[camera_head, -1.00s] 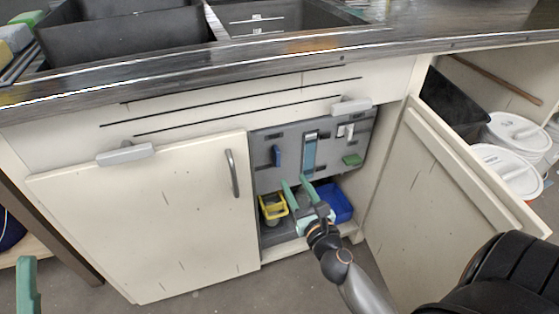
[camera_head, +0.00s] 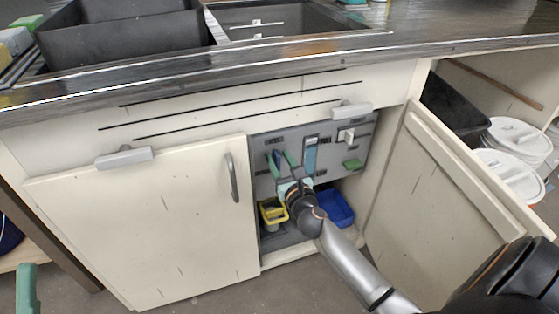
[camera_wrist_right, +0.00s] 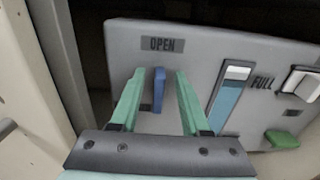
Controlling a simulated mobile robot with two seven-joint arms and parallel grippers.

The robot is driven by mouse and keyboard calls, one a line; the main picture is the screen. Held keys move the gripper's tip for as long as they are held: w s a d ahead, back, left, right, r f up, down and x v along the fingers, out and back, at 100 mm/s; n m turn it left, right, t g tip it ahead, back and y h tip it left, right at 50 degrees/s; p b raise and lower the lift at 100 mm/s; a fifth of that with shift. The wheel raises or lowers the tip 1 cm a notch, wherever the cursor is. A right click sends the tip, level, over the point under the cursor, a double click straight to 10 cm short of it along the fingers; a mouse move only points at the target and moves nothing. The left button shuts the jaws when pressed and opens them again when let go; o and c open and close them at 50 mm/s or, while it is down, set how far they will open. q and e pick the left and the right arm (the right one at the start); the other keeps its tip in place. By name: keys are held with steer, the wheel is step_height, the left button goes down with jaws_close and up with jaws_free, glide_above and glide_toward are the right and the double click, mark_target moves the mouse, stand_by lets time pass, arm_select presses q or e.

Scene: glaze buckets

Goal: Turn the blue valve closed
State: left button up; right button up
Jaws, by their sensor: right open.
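The blue valve (camera_head: 277,157) is an upright blue handle on the grey panel (camera_head: 327,172) inside the open cabinet. In the right wrist view the valve (camera_wrist_right: 159,90) stands below an "OPEN" label (camera_wrist_right: 162,45). My right gripper (camera_head: 280,160) is open, with its green fingers on either side of the handle. In the right wrist view the gripper (camera_wrist_right: 160,72) shows a gap between each finger and the handle. My left gripper (camera_head: 27,290) shows only as a green finger at the lower left edge, far from the panel.
The panel also carries a blue level gauge (camera_head: 310,155), a white switch (camera_head: 346,135) and a green piece (camera_head: 352,165). A yellow basket (camera_head: 272,213) and a blue bin (camera_head: 336,207) sit below. An open door (camera_head: 425,200) stands right; a closed door (camera_head: 150,225) is left.

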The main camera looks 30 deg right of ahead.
steer(key=shift+c, duration=0.2)
jaws_close()
